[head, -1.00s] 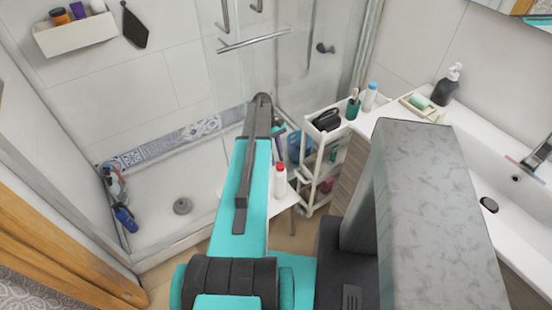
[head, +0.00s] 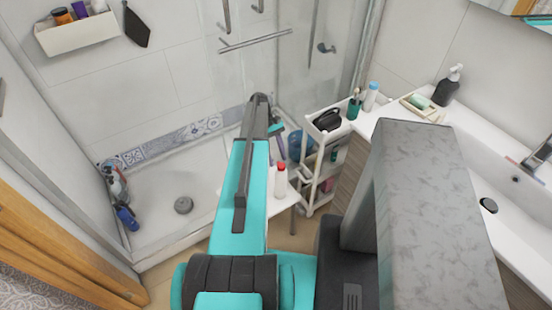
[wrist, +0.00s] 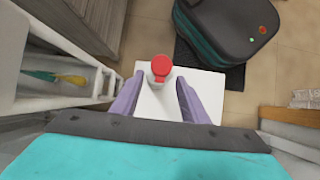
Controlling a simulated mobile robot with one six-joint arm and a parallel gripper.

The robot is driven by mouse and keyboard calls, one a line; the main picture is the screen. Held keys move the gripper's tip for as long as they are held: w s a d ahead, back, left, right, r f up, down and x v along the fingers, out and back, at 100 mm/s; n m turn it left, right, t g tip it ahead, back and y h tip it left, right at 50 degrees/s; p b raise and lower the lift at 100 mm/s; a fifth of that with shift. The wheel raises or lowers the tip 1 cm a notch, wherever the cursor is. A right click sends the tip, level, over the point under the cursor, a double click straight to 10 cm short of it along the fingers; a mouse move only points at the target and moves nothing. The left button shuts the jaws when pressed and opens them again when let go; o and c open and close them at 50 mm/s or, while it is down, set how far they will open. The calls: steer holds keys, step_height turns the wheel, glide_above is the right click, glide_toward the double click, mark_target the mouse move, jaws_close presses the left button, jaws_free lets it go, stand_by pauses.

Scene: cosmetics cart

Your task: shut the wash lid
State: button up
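The wash bottle (head: 280,187) is white with a red lid (head: 281,167) and stands upright on a small white table (head: 232,200). In the wrist view the red lid (wrist: 161,66) faces the camera, with a rounded part and a smaller red part below it. I cannot tell how far the lid is raised. My gripper (wrist: 161,77) is open, its two purple fingers to the left and right of the bottle and apart from it. In the head view my arm largely hides the gripper; a purple finger (head: 281,146) shows behind the bottle.
A white cart (head: 310,190) with a black item on top stands right of the small table, beside the sink counter (head: 386,108). The shower tray (head: 165,225) lies to the left. In the wrist view a dark rounded device (wrist: 225,30) sits beyond the table.

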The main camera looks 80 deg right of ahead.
steer(key=shift+r, duration=0.2)
steer(key=shift+r+b, duration=0.55)
steer(key=shift+r, duration=0.35)
steer(key=s+a+r+b, duration=0.1)
steer(key=a+b, duration=0.1)
steer(key=a, duration=0.6)
steer(key=s+a+r+b, duration=0.1)
steer(key=a+r+b, duration=0.1)
steer(key=a, duration=0.6)
steer(key=shift+s, duration=0.15)
stand_by(0.5)
